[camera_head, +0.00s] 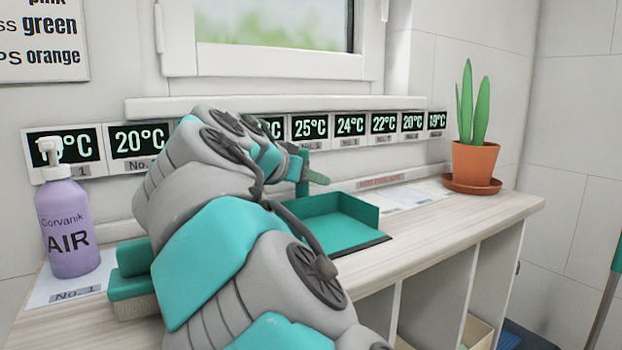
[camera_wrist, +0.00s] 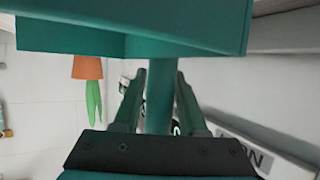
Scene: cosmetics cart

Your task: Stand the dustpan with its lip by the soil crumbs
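The teal dustpan (camera_head: 335,208) is at the middle of the worktop, behind my arm. Its dark lip faces the front right, and its upright handle (camera_head: 303,188) rises at the back left. Whether its base touches the worktop is unclear. My gripper (camera_head: 308,170) is at the handle. In the wrist view the dustpan (camera_wrist: 130,38) fills the top, and my gripper's fingers (camera_wrist: 160,88) lie on both sides of the handle (camera_wrist: 160,110), seemingly closed against it. I see no soil crumbs; my arm hides part of the worktop.
A potted plant (camera_head: 474,160) on a saucer (camera_head: 471,185) stands at the right end of the worktop (camera_head: 450,225). A purple pump bottle (camera_head: 68,225) and a teal brush (camera_head: 130,285) are at the left. Temperature displays (camera_head: 310,128) line the wall. Bare worktop lies right of the dustpan.

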